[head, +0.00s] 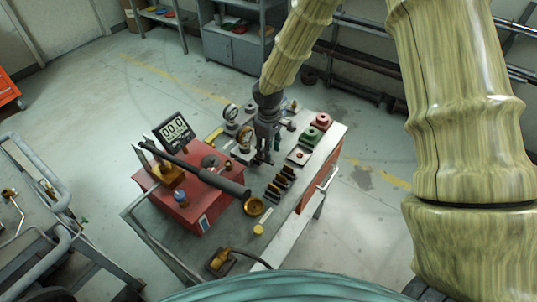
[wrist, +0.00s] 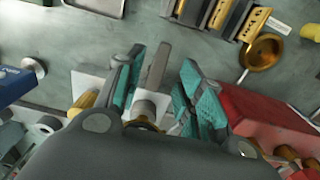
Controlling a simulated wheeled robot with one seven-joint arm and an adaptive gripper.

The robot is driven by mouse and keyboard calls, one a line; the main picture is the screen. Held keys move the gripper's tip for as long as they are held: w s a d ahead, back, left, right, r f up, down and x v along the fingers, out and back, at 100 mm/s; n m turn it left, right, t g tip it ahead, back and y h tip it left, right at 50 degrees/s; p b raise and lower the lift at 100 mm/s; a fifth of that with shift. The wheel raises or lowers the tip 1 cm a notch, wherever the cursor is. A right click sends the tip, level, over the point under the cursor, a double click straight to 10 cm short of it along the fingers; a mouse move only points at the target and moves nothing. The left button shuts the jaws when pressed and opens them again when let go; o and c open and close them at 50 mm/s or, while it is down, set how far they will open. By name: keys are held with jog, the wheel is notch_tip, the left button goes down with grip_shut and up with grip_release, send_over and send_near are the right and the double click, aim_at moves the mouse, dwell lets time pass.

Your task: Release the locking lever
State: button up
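A flat grey lever (wrist: 158,66) stands up between my fingers in the wrist view, above a round grey hub and a pale base plate (wrist: 88,84). It looks like the locking lever. My gripper (wrist: 161,82) is open, with one teal-padded finger on each side of the lever and gaps between. In the head view my gripper (head: 263,157) points down over the cart top, right of the red pump box (head: 195,205). There the lever is hidden or too small to make out.
A long black handle (head: 205,174) slants over the red box, near a display (head: 175,130). A brass bowl (head: 255,206) and several dark-and-gold blocks (head: 279,184) lie in front of my gripper. Green (head: 308,137) and red (head: 323,120) parts stand to the right. Gauges (head: 245,136) stand close left.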

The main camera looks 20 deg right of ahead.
notch_tip(320, 180, up, 8)
jog(key=shift+f, duration=0.15)
dwell(0.6)
